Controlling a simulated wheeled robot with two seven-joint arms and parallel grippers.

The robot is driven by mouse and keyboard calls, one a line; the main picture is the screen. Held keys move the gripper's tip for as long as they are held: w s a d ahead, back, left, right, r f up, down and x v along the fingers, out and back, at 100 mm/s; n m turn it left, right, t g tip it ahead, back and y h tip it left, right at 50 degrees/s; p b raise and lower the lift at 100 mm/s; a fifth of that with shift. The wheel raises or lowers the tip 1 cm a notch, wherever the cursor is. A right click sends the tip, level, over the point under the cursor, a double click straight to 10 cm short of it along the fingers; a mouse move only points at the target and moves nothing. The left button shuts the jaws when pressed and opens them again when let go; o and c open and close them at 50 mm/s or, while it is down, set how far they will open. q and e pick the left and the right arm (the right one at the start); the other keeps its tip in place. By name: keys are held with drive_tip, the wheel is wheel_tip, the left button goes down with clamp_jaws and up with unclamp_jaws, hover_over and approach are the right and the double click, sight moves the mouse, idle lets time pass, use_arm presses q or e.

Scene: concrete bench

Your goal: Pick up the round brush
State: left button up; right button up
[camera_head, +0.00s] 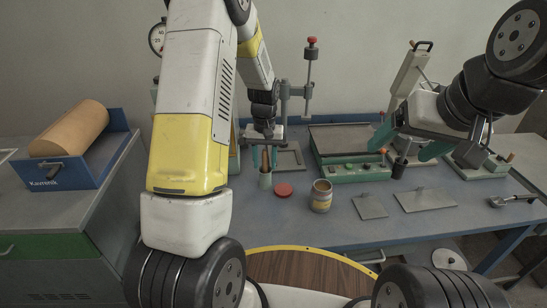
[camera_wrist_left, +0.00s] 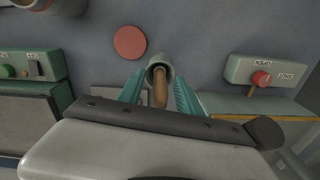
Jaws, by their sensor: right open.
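A brush with a brown wooden handle (camera_head: 265,158) stands in a small grey-green cup (camera_head: 265,180) on the bench; its bristles are not visible. In the left wrist view the handle (camera_wrist_left: 160,90) rises from the cup (camera_wrist_left: 160,67) toward the camera. My left gripper (camera_head: 264,146) is above the cup. Its green fingers (camera_wrist_left: 160,96) are apart, one on each side of the handle, with gaps visible. My right gripper (camera_head: 410,147) is open and empty, its green fingers spread above the right part of the bench.
A red disc (camera_head: 284,190) and an open jar (camera_head: 321,196) stand right of the cup. Flat metal plates (camera_head: 424,199) lie further right, and a dark-handled tool (camera_head: 512,200) at the right edge. A green-based press bed (camera_head: 345,170) is behind. Front left bench is clear.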

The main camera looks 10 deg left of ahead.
use_arm(q)
clamp_jaws()
wheel_tip(320, 180, up, 10)
drive_tip(key=shift+r, duration=0.1)
idle(0.5)
